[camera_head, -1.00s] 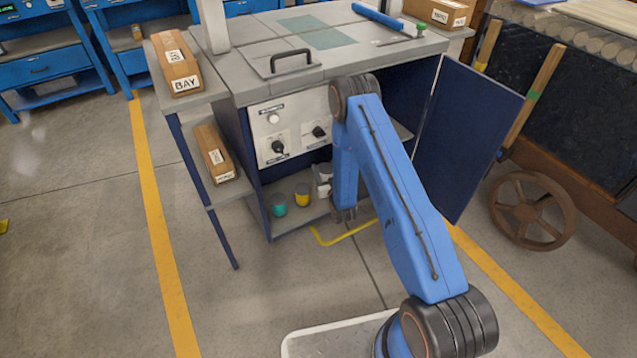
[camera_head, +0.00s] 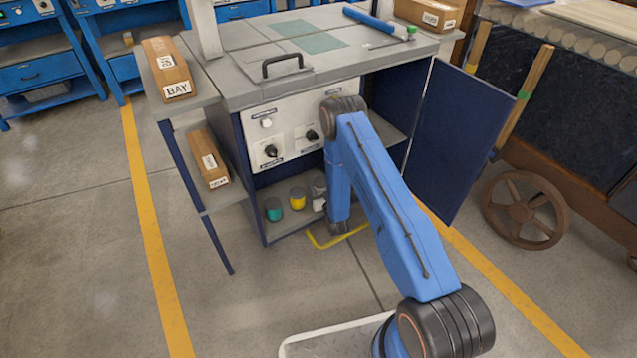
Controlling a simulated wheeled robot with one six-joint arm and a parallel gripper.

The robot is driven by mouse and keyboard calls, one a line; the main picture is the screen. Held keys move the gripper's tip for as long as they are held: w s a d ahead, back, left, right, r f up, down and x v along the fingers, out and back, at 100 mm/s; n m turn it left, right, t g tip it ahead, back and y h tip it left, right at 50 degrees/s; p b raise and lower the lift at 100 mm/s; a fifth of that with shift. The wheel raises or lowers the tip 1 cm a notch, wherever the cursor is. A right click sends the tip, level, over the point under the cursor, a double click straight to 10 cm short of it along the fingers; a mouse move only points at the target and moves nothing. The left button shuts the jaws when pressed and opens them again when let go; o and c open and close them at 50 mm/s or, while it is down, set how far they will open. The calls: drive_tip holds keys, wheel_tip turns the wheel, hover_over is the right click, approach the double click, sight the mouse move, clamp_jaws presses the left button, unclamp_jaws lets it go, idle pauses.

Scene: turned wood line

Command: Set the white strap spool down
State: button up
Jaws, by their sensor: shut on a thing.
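A small white piece (camera_head: 319,204), which looks like the white strap spool, shows at the left of my wrist, low in the open cabinet. My gripper (camera_head: 322,194) is at the lower end of my blue arm, mostly hidden by the forearm. It is shut on the white strap spool; the fingertips are not clear. I cannot tell whether the spool touches the shelf. A yellow spool (camera_head: 297,199) and a teal spool (camera_head: 273,209) stand upright on the cabinet's bottom shelf (camera_head: 286,225), left of it.
The open blue door (camera_head: 462,140) stands right of my arm. A control panel (camera_head: 290,130) with knobs is above the shelf. Boxes lie on the left side shelves (camera_head: 190,105). A wheeled cart (camera_head: 524,210) stands at the right. The floor at the left is clear.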

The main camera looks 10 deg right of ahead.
drive_tip(key=o, duration=1.2)
drive_tip(key=shift+f, duration=0.1)
drive_tip(key=s, duration=0.8)
drive_tip(key=s+d, duration=0.1)
drive_tip(key=s, duration=0.3)
